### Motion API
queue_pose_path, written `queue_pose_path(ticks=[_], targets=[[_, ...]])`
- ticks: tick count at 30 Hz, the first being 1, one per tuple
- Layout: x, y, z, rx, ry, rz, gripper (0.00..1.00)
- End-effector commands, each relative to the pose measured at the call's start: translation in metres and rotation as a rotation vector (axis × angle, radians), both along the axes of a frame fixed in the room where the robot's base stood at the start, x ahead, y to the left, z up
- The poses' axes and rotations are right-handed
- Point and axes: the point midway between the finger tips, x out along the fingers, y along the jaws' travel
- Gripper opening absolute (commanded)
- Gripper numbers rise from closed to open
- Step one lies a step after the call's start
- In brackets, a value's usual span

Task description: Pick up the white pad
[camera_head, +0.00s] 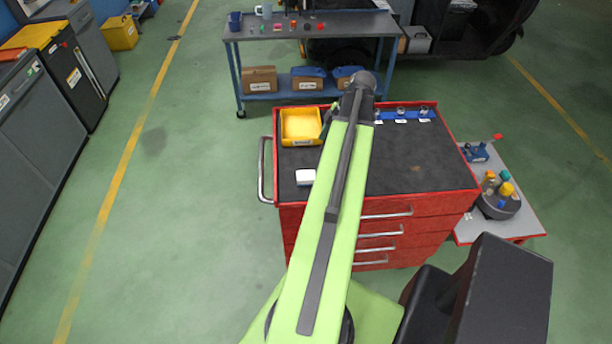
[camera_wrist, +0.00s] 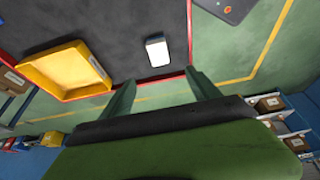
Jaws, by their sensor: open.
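The white pad (camera_head: 305,177) lies on the dark top of the red tool cart (camera_head: 410,165), near its front left edge. In the wrist view the white pad (camera_wrist: 156,51) sits beyond and between my two fingertips, apart from them. My gripper (camera_wrist: 160,85) is open with nothing between its fingers. In the head view my green arm reaches over the cart and hides the gripper's fingers.
A yellow bin (camera_head: 300,127) stands behind the pad on the cart; it also shows in the wrist view (camera_wrist: 62,70). A blue rack (camera_head: 405,114) lines the cart's back edge. A side shelf (camera_head: 520,222) holds coloured bottles. The cart's middle is mostly clear.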

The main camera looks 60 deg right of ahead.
Motion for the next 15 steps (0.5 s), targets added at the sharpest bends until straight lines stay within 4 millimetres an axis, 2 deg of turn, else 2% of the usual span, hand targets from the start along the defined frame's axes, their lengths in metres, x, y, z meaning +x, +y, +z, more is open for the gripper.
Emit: queue_pose_path(ticks=[5, 15], targets=[[0.005, 0.003, -0.017, 0.000, 0.001, 0.001, 0.71], [0.027, 0.019, -0.088, 0.001, 0.002, 0.002, 0.71]])
